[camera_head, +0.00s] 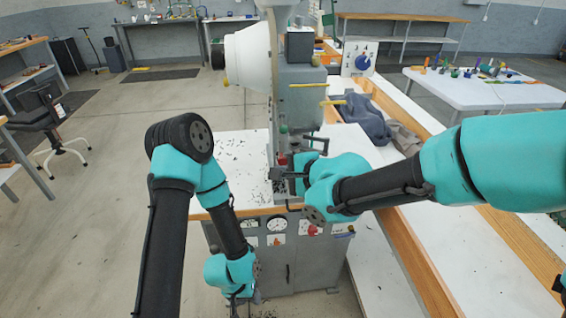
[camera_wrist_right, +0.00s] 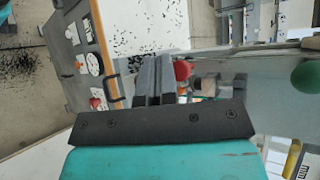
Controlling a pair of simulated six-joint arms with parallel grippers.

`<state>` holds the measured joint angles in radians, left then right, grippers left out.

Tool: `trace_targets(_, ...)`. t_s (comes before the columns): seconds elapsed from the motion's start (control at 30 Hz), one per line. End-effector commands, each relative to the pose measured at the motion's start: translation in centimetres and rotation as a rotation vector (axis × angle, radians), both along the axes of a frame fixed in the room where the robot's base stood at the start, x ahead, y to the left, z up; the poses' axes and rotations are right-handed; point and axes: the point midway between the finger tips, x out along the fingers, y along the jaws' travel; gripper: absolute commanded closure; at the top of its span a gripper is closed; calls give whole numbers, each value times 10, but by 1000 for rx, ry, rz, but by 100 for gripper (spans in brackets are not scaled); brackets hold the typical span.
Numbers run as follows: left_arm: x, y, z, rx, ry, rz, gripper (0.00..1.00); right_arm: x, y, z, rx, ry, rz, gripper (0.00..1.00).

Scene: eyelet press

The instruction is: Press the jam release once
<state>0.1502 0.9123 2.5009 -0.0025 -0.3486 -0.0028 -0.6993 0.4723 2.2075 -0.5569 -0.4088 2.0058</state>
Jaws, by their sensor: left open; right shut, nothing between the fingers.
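The grey eyelet press (camera_head: 300,95) stands on a white-topped cabinet. My right gripper (camera_head: 282,173) is at the lower front of the press, shut and empty. In the right wrist view its fingers (camera_wrist_right: 153,72) are together, with a round red knob (camera_wrist_right: 183,70) just right of their tips; I cannot tell whether they touch. A green knob (camera_wrist_right: 305,77) is farther right in that view. In the head view, red (camera_head: 283,160) and green (camera_head: 284,129) parts show above the right gripper. No readable label shows which part is the jam release. My left gripper (camera_head: 238,297) hangs low before the cabinet, open.
Small dark bits are scattered on the white top (camera_head: 235,160). The cabinet front (camera_head: 290,265) carries gauges and a red knob. A black handle (camera_head: 316,143) sticks out near the right gripper. A wood-edged bench (camera_head: 445,210) with cloths (camera_head: 365,118) runs along the right.

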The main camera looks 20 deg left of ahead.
Motion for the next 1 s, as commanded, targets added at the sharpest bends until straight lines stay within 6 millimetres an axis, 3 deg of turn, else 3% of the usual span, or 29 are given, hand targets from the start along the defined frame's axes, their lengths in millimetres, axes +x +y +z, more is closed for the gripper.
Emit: trace_targets(1.0, 0, 0, 0, 0, 0, 0, 56, 8, 3, 0, 0, 1, -1, 100)
